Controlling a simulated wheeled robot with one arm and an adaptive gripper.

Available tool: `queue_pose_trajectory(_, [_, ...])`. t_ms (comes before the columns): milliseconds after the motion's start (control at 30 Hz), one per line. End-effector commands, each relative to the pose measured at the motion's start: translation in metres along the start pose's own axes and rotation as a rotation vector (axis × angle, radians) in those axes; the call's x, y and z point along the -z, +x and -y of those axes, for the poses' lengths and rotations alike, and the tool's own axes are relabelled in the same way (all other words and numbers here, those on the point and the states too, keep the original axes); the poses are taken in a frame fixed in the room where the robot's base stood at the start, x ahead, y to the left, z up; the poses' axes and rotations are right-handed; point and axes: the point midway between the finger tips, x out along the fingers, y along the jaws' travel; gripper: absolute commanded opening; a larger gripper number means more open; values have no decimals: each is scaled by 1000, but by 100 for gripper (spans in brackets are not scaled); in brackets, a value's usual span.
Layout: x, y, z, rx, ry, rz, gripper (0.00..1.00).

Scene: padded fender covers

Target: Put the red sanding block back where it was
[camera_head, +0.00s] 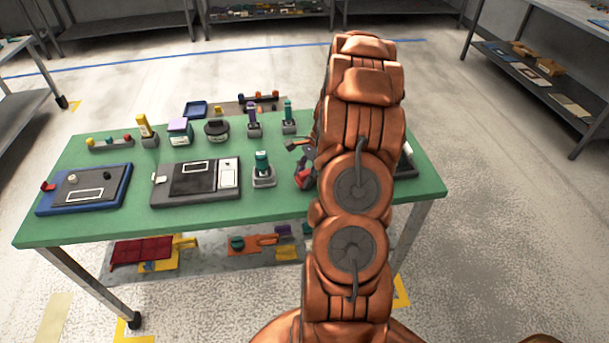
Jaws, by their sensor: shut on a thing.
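My gripper (306,170) is at the right part of the green table (130,232), just left of my copper-coloured arm, which hides much of it. It is shut on a small red block (304,178), which looks like the red sanding block. Whether the block touches the table I cannot tell. A blue-edged padded mat (100,203) with a white outline lies at the left. A dark grey mat (180,198) with white outlines lies at the centre. Another small red piece (47,186) sits at the left edge of the blue mat.
A teal-topped tool in a grey holder (263,180) stands left of my gripper. Behind are a yellow-topped holder (147,133), a purple-lidded jar (180,131), a dark round pot (216,131) and two upright tools (254,124). Bare green tabletop shows along the front edge.

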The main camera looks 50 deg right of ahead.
Motion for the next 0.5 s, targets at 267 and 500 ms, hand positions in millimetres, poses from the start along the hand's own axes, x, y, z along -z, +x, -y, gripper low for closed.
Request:
queue_pose_trajectory(267, [2,4,0,0,0,0,14])
queue_pose_trajectory(500, [3,7,0,0,0,0,14])
